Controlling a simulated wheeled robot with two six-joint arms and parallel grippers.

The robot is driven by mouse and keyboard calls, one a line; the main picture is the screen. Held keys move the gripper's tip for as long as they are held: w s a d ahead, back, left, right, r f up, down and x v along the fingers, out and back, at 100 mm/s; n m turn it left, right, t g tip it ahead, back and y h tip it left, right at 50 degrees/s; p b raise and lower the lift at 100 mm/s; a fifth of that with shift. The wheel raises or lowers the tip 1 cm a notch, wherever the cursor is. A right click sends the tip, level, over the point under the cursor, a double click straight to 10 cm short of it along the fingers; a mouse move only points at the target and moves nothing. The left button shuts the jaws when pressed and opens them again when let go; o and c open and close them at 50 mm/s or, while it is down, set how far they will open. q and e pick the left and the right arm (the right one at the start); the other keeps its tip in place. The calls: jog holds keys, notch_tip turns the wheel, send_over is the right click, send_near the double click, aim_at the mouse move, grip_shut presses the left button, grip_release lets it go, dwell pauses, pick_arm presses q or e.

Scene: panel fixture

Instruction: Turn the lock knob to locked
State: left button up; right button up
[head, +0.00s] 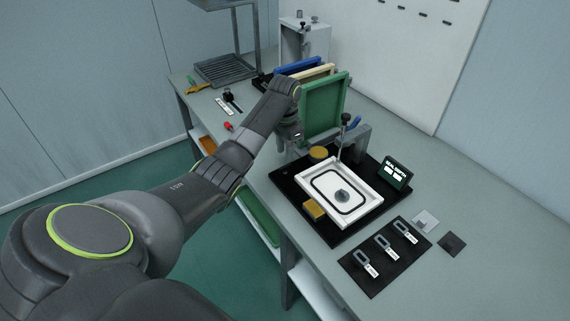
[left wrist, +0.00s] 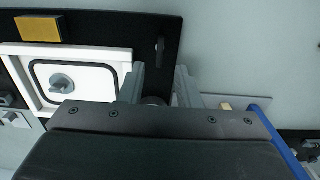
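A white framed panel (head: 319,184) with a black rectangular seal line lies on a black base plate (head: 290,190). A round grey knob (head: 342,196) sits in its middle. In the left wrist view the knob (left wrist: 62,84) shows left of the fingers, with a raised grip bar. My left gripper (head: 290,134) is behind the panel in the head view, by the grey bracket and the green board. In the left wrist view its fingers (left wrist: 160,80) stand apart, with nothing clearly held. Its fingertips are partly hidden in the head view. My right gripper is out of view.
A green board (head: 324,108) stands upright beside my left gripper. A black-topped rod (head: 341,138) rises behind the panel. Yellow blocks (head: 314,210) and a dark display (head: 396,173) flank it. A black mat (head: 385,262) with several tagged grey loops lies in front.

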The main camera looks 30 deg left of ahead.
aim_at(285, 166)
pick_arm(q)
notch_tip(285, 166, down, 6)
jog(key=shift+c, duration=0.4)
grip_shut()
